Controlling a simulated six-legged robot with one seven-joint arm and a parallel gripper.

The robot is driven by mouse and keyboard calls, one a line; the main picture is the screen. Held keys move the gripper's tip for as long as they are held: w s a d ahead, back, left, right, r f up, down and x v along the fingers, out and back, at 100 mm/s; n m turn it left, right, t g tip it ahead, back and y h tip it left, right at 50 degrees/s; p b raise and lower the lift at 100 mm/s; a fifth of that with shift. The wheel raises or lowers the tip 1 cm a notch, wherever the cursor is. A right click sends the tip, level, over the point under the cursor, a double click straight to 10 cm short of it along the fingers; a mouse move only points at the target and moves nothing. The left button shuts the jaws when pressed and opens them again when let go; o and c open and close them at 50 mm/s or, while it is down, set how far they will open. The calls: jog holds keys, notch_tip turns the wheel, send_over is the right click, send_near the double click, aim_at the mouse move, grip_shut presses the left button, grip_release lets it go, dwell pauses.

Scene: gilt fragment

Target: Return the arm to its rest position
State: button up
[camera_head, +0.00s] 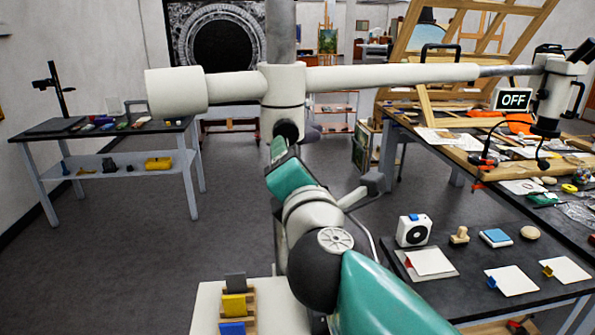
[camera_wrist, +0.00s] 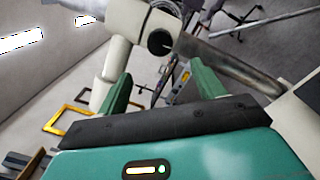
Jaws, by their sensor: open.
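My teal, white and black arm (camera_head: 318,240) rises from the bottom right to the middle of the head view, extended and bent. Its far end is just under the white boom joint, and my gripper's fingers cannot be made out there. In the wrist view my gripper (camera_wrist: 163,80) shows two green fingers spread wide apart, with nothing held between them. A pale cylinder and a metal pole show beyond the fingers, but I cannot tell how far away.
A white horizontal boom (camera_head: 390,77) crosses above my arm, carrying a scope (camera_head: 552,95) marked OFF. A cluttered workbench (camera_head: 455,290) stands right; a grey table (camera_head: 90,133) stands left. A wooden rack (camera_head: 251,308) holds coloured blocks at the bottom. Floor at left is clear.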

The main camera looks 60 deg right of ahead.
jog(key=shift+v, duration=0.8)
jog(key=w+a+f+m+g+y, duration=0.25)
jog(key=w+a+f+m, duration=0.2)
jog(key=f, duration=0.25)
jog(key=w+a+f+m+g+y, duration=0.1)
jog(key=w+a+f+m+y, duration=0.3)
jog(key=f, duration=0.3)
jog(key=a+f+m+g+y, duration=0.1)
jog(key=a+f+m+y, duration=0.2)
jog(key=a, duration=0.5)
jog(key=a+f+m+g+y, duration=0.2)
jog(key=a+f+m+y, duration=0.2)
jog(key=a, duration=0.4)
jog(key=shift+s+f, duration=0.35)
jog(key=shift+f, duration=0.55)
jog(key=shift+g, duration=0.25)
